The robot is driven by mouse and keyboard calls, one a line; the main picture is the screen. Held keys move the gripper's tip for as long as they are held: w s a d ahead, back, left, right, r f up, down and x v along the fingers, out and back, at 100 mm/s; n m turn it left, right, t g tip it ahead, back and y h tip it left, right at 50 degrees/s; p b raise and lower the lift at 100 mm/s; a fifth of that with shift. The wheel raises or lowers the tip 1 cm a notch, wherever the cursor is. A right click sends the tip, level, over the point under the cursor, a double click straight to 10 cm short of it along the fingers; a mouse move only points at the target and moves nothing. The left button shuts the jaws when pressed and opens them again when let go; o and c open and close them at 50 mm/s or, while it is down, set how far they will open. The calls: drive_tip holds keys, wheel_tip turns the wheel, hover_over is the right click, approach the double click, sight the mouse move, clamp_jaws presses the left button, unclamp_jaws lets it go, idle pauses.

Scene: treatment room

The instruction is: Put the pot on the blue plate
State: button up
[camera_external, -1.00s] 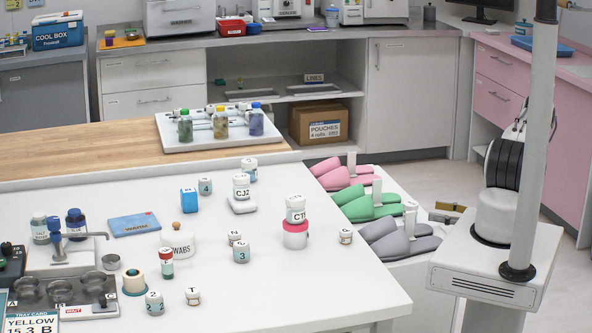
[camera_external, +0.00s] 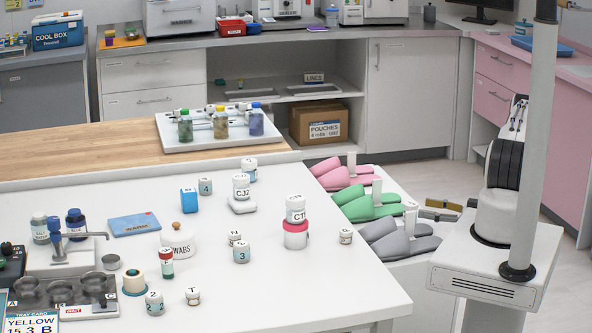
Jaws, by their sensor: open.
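A flat blue plate (camera_external: 134,224) with a white label lies on the white table at the left. Several small white pots stand on the table, and I cannot tell which one the task means. Among them are a pot marked 4 (camera_external: 205,187), one marked 3 (camera_external: 242,251), one marked 2 (camera_external: 154,303) and one marked T (camera_external: 192,296). A larger white pot with a knob and swabs lettering (camera_external: 177,247) stands just right of and in front of the plate. The plate's top looks bare. My gripper cannot be made out; only part of my arm shows at the right.
A white pot marked CT (camera_external: 295,209) stands on a pink-rimmed one (camera_external: 295,234). A CJ2 pot (camera_external: 241,187) stands on a white block. A tap stand (camera_external: 68,240) and dark bottle (camera_external: 76,223) stand left of the plate.

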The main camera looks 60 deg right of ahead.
drive_tip(key=shift+w+r, duration=0.1)
drive_tip(key=shift+w, duration=1.85)
drive_tip(key=c, duration=1.3)
drive_tip(key=shift+r, duration=0.15)
drive_tip(key=shift+r, duration=4.85)
